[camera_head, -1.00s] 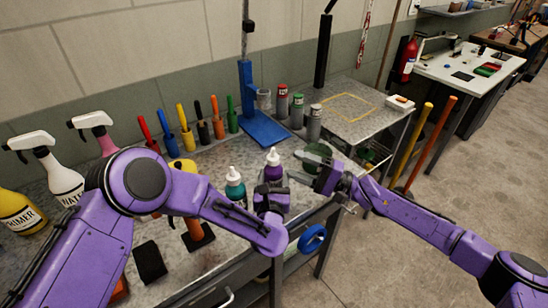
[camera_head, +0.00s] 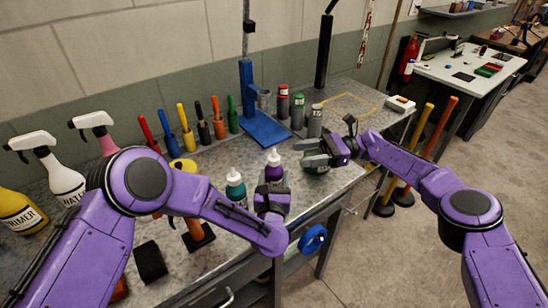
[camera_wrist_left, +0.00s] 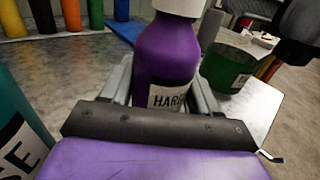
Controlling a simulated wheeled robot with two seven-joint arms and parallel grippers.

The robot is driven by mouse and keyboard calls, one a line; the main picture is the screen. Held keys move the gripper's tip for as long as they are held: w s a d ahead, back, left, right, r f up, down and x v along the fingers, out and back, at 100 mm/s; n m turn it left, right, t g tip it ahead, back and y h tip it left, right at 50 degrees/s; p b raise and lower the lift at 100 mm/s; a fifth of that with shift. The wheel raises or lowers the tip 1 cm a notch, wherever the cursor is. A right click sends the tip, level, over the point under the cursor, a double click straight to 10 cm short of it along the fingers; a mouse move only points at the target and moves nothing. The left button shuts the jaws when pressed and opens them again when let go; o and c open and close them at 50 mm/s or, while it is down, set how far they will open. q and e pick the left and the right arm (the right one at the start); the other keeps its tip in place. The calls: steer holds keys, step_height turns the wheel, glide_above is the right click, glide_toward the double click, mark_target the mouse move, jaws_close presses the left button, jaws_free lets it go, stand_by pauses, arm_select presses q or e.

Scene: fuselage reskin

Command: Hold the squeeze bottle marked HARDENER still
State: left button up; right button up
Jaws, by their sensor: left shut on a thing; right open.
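The purple squeeze bottle with a white cap (camera_head: 274,168) stands upright near the bench's front edge. In the left wrist view its label reads "HARD" on the bottle (camera_wrist_left: 168,55), the rest hidden. My left gripper (camera_head: 272,186) is shut on it, with a finger on each side in the left wrist view (camera_wrist_left: 160,85). My right gripper (camera_head: 312,153) is open, to the right of and behind the bottle, over a green cup (camera_head: 318,168). That cup also shows in the left wrist view (camera_wrist_left: 228,68).
A teal bottle (camera_head: 235,185) stands just left of the held one. A blue stand (camera_head: 264,130) and several cans (camera_head: 298,110) are behind. A blue ring (camera_head: 313,239) hangs at the bench's front. A yellow-outlined area (camera_head: 348,106) at back right is clear.

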mark_target(274, 156)
steer(key=a, duration=0.3)
steer(key=s+a, duration=0.1)
steer(key=a, duration=0.5)
steer(key=shift+s+a, duration=0.1)
steer(key=shift+s, duration=0.3)
steer(key=shift+c, duration=0.2)
steer(key=c, duration=0.9)
